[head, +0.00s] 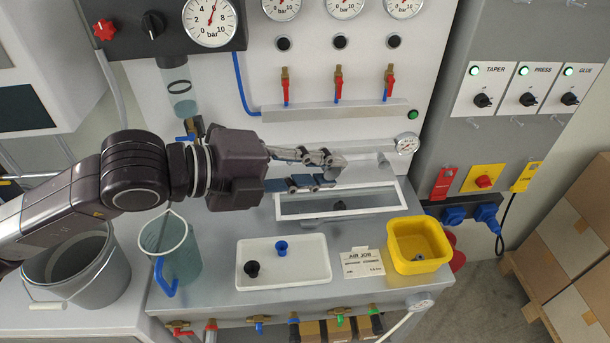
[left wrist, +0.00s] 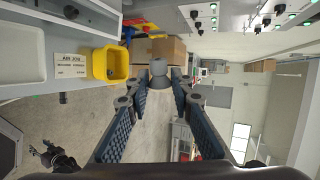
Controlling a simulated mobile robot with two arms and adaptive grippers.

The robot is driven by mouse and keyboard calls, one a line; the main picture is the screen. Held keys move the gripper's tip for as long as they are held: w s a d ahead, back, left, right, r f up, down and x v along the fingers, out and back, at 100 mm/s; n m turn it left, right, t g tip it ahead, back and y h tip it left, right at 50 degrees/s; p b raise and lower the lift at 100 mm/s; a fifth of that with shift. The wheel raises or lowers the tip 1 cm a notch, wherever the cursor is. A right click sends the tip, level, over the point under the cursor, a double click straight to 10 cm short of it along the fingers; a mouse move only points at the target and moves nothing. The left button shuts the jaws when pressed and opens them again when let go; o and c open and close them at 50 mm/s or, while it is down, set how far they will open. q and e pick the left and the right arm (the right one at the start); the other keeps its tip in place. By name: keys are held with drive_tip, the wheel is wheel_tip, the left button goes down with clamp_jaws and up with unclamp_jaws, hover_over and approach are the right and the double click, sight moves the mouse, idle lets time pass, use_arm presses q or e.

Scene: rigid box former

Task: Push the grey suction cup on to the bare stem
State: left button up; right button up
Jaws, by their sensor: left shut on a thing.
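My left gripper (head: 330,170) is shut on the grey suction cup (head: 339,162), held level in the air above the bench, in front of the back panel. In the left wrist view the cup (left wrist: 158,72) sits between the fingertips (left wrist: 158,92), its wide end facing away from me. A small pale stem-like piece (head: 383,160) hangs under the grey bar just right of the cup in the head view; I cannot tell for sure that it is the bare stem. The cup is apart from it. A dark shape that looks like my right gripper (left wrist: 55,158) shows low in the left wrist view, its fingers unclear.
Below the gripper is a pale rectangular frame (head: 286,212). A white tray (head: 300,274) holds a black cup (head: 252,268) and a blue cup (head: 281,248). A yellow bin (head: 419,266) holds a grey piece. A clear jug (head: 168,262) and bucket (head: 70,277) stand left.

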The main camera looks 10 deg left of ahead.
use_arm(q)
drive_tip(key=shift+w+d+n+t, duration=0.3)
drive_tip(key=shift+w+d, duration=0.3)
drive_tip(key=shift+d, duration=0.1)
drive_tip(key=shift+s+a+f+m+g+h, duration=0.1)
drive_tip(key=shift+a+f+m+g+h, duration=0.25)
drive_tip(key=shift+m+g, duration=0.35)
drive_tip(key=shift+s+a+f+m+g+h, duration=0.15)
drive_tip(key=shift+f+m+g, duration=0.35)
drive_tip(key=shift+g, duration=0.3)
drive_tip(key=s+a+f+m+g+y, duration=0.1)
drive_tip(key=a+f+m+g+y, duration=0.1)
drive_tip(key=f+m+g, duration=0.2)
drive_tip(key=s+a+f+m+g+y, duration=0.1)
drive_tip(key=f+m+g, duration=0.3)
drive_tip(key=m+g, duration=0.6)
drive_tip(key=shift+s+a+m+g+y, duration=0.3)
drive_tip(key=shift+a+g+y, duration=0.2)
drive_tip(key=shift+g, duration=0.2)
drive_tip(key=shift+f, duration=0.1)
